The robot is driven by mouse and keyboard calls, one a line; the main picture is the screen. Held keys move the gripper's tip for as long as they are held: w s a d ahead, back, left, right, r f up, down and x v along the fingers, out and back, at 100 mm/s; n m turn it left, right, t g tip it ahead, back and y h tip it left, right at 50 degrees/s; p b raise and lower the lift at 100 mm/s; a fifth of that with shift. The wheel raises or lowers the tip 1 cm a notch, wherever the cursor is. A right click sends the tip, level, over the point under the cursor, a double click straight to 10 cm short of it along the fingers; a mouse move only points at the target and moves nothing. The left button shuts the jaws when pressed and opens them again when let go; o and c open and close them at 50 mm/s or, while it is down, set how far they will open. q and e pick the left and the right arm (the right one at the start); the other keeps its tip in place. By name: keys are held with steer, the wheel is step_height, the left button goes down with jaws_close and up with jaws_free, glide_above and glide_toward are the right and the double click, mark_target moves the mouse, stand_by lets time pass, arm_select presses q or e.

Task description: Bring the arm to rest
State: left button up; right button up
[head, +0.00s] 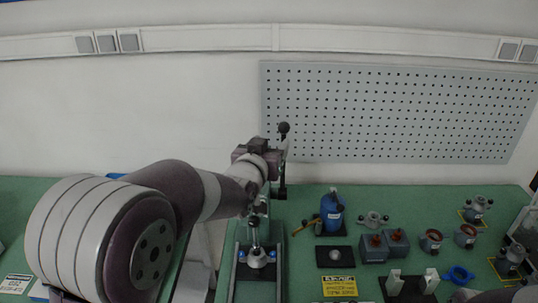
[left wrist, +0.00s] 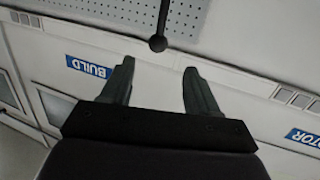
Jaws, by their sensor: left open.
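My left arm reaches in from the left in the head view, over the green bench (head: 310,205). My left gripper (head: 258,146) is at its far end, high near the back wall; it is small and partly hidden by the wrist there. In the left wrist view the left gripper (left wrist: 159,68) has its two dark fingers wide apart with nothing between them. A black ball knob on a rod (left wrist: 158,43) shows just beyond the fingertips. In the head view this knob (head: 284,128) stands beside the gripper; I cannot tell the exact gap. My right gripper is not in view.
A fixture with a metal clamp (head: 256,258) stands below the wrist. To its right are a blue bottle (head: 332,211), grey blocks (head: 374,247), a yellow label (head: 340,287) and several motor parts. A perforated panel (head: 400,112) is on the back wall.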

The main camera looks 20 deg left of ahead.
arm_select(q)
steer(key=shift+s, duration=0.1)
stand_by(0.3)
steer(key=s+f+g, duration=0.9)
steer(key=s+f, duration=0.2)
steer(key=f, duration=0.5)
steer(key=s+f+g, duration=0.3)
steer(key=s, duration=0.4)
steer(key=s+d+f+g, duration=0.1)
steer(key=s+f+g, duration=0.2)
steer(key=s, duration=0.4)
steer(key=shift+s+f+m+b, duration=0.3)
steer(key=shift+s+f+b, duration=0.1)
steer(key=shift+f, duration=0.3)
steer(key=shift+w, duration=0.1)
